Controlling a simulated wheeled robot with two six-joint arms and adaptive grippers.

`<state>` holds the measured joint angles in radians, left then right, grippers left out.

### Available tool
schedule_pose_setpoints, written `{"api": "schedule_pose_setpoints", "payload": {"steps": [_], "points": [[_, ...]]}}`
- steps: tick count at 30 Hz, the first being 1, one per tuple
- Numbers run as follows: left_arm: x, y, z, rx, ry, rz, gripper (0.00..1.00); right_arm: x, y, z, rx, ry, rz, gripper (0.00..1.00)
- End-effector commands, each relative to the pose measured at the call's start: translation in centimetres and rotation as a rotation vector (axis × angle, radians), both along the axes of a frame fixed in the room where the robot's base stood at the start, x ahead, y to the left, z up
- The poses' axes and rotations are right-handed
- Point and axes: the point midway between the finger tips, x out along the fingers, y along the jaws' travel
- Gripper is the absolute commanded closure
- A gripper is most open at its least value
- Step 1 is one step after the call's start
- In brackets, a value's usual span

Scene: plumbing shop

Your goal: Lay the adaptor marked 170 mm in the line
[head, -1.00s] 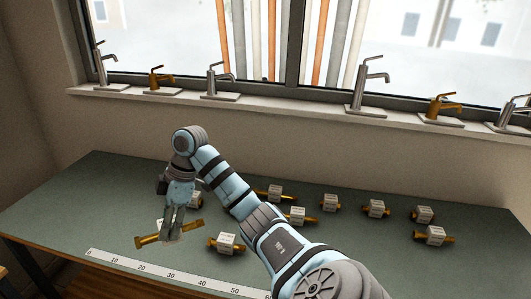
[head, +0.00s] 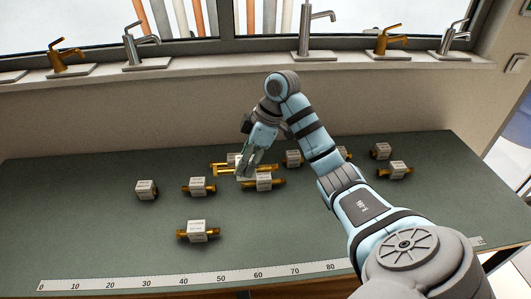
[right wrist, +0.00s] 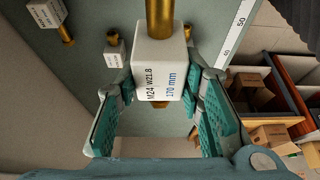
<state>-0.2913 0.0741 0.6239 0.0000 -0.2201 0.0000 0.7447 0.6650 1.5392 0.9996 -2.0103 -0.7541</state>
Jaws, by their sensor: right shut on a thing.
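My right gripper (head: 245,170) is shut on a brass adaptor with a white block (right wrist: 158,75); in the right wrist view the block reads "M24 W21.8" and "170 mm". Its fingers (right wrist: 160,92) stand on both sides of the block. In the head view the held adaptor's brass (head: 220,170) shows left of the fingers, seemingly above the table, with part hidden by the gripper. A similar adaptor (head: 265,182) lies just below it in the picture. Another (head: 197,231) lies alone nearer the front, behind the white ruler (head: 140,281). My left gripper does not show.
Other adaptors lie on the green table (head: 90,225), two to the left (head: 147,189) (head: 198,187) and several to the right (head: 395,170). Taps stand on the windowsill behind. The front of the table has clear room on both sides of the lone adaptor.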

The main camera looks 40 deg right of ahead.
Motion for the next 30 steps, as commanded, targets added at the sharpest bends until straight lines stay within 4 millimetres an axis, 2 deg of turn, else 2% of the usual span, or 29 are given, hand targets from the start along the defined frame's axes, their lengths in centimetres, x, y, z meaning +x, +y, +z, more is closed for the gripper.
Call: {"api": "schedule_pose_setpoints", "payload": {"steps": [1,3,5,6,8,12,16,23,27,30], "points": [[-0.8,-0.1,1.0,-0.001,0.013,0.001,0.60,-1.4,0.8,0.8,-0.006,0.000,0.003,0.99],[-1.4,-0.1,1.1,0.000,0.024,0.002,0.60,-3.2,1.9,0.8,-0.006,0.009,0.002,0.99],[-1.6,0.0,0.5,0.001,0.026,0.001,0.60,-4.2,2.4,-0.1,-0.004,0.016,0.000,0.99],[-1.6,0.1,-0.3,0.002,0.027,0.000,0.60,-4.5,2.6,-1.2,-0.002,0.019,-0.002,0.99],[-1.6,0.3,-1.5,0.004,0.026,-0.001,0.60,-4.7,2.5,-3.3,-0.001,0.022,-0.005,0.99],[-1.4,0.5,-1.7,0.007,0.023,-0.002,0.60,-4.8,2.4,-8.6,-0.001,0.026,-0.009,0.99],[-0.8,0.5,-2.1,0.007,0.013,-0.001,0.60,-4.7,2.5,-12.8,0.000,0.022,-0.008,0.99],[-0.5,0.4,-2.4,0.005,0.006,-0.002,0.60,-4.6,2.6,-16.2,0.000,0.018,-0.006,0.99],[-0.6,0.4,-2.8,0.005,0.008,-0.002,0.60,-4.6,2.6,-18.9,-0.001,0.019,-0.004,0.99],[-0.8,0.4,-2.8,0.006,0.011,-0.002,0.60,-4.5,2.6,-19.2,-0.003,0.015,-0.003,0.99]]}}
